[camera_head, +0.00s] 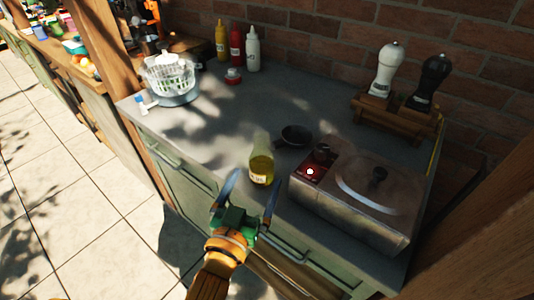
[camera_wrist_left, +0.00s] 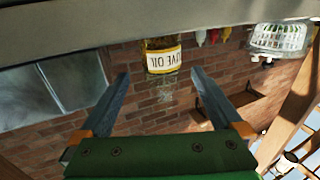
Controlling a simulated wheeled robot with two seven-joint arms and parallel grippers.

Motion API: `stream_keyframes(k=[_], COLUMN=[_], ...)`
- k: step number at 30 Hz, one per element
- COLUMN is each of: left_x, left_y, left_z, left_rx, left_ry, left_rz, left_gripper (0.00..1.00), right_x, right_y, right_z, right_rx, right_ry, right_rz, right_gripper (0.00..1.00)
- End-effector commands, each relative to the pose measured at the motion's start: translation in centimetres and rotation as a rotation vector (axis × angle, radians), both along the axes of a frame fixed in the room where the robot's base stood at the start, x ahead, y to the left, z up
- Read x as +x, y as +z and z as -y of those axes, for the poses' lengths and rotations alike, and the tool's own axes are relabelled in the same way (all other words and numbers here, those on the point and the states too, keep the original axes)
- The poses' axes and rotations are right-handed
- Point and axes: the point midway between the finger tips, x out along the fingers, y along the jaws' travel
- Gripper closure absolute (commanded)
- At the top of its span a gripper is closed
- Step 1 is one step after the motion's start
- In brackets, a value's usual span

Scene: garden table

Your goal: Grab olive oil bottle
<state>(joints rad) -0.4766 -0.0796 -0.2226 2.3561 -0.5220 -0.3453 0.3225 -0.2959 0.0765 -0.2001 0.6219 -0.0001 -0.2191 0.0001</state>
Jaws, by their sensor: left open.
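The olive oil bottle (camera_head: 261,168) stands upright near the front edge of the grey counter. It has yellowish oil, a clear upper part and a pale label. My right gripper is not in view.
A metal cooker with a lid (camera_head: 370,192) stands close right of the bottle. A small black pan (camera_head: 295,135) sits just behind it. Sauce bottles (camera_head: 236,47) and a white basket (camera_head: 170,76) are farther back. The counter left of the bottle is clear.

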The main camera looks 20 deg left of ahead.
Motion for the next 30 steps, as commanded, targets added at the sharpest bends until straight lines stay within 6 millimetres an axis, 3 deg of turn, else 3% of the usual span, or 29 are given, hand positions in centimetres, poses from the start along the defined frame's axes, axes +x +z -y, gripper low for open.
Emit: stream_keyframes(k=[10, 18, 20, 27, 30], left_x=[5.9, 6.7, 6.7, 6.7, 6.7], left_y=[0.7, 0.4, 0.4, 0.4, 0.4], left_z=[-0.3, -0.3, -0.3, -0.3, -0.3], left_rx=[0.002, 0.0, 0.0, 0.001, 0.001], left_ry=[-0.001, -0.001, -0.001, -0.001, -0.001], left_rz=[0.002, 0.0, 0.0, 0.0, 0.0], left_gripper=[0.0, 0.0, 0.14, 0.78, 1.0], right_x=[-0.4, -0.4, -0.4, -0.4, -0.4], right_y=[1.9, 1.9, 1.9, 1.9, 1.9], right_z=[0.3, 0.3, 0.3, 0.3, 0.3], right_rx=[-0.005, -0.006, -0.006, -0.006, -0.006], right_ry=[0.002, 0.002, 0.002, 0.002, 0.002], right_rz=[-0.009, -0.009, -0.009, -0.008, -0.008], right_gripper=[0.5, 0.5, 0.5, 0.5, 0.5])
